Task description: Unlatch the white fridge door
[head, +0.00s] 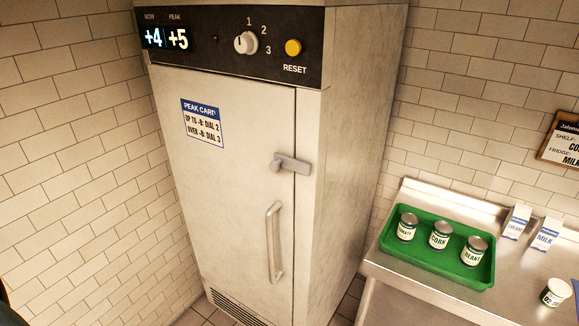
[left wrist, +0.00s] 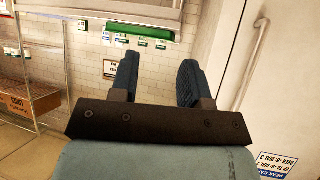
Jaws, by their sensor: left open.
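The white fridge door (head: 225,190) is flush with its frame. A grey latch (head: 291,164) lies roughly level across the door's right edge. A long vertical bar handle (head: 274,243) is below it. In the left wrist view the handle (left wrist: 255,52) runs along the door (left wrist: 285,95) at the right. My left gripper (left wrist: 157,72) is open, with nothing between its fingers, and is apart from the handle. I cannot make out the latch in the left wrist view. My right gripper shows in neither view.
The fridge panel (head: 215,45) has a dial (head: 246,43) and a yellow reset button (head: 293,48). A green tray (head: 400,259) with three cans sits on the counter at right, beside two cartons and a tub. A shelf rack (left wrist: 30,85) holds a cardboard box (left wrist: 25,103).

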